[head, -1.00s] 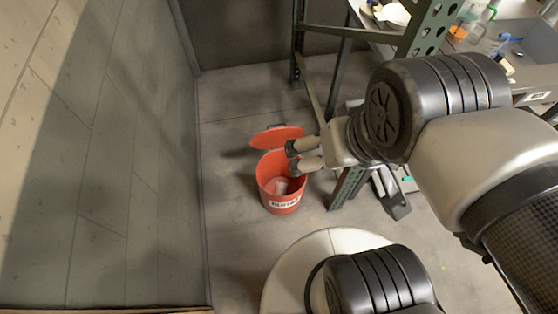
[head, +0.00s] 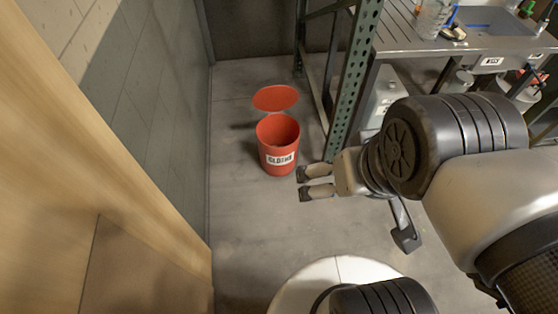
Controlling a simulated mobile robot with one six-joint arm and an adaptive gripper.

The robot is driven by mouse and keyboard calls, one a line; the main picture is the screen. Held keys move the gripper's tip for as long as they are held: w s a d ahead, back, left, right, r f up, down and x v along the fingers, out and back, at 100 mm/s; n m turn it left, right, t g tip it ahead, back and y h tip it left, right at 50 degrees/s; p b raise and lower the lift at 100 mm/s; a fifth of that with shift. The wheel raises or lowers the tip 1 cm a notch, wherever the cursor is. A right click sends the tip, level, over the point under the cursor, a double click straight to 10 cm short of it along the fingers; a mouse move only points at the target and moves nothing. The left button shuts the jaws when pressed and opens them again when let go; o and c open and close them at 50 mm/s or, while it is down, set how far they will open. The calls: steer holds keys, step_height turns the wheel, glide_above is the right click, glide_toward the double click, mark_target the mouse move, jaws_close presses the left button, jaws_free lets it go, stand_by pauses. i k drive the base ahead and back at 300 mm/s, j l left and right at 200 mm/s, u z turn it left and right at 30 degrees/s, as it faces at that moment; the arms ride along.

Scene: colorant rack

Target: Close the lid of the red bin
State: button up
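The red bin (head: 277,158) stands upright on the floor in the head view, left of the green metal post. Its front bears a white label with dark letters. Its round red lid (head: 275,98) is raised open behind the mouth, and the dark inside of the bin shows. My gripper (head: 301,184) is to the right of the bin and a little lower in the picture, pointing left. Its two fingers are apart with nothing between them. I cannot tell its height above the floor. No contact with bin or lid shows.
A green perforated post (head: 354,80) rises just right of the bin. A steel counter (head: 440,45) with bottles and a sink is at the upper right. A grey wall (head: 150,90) and a wooden panel (head: 100,180) are at left. The floor (head: 235,200) left of the bin is clear.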

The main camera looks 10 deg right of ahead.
mark_target(273, 99)
steer(key=i, duration=1.85)
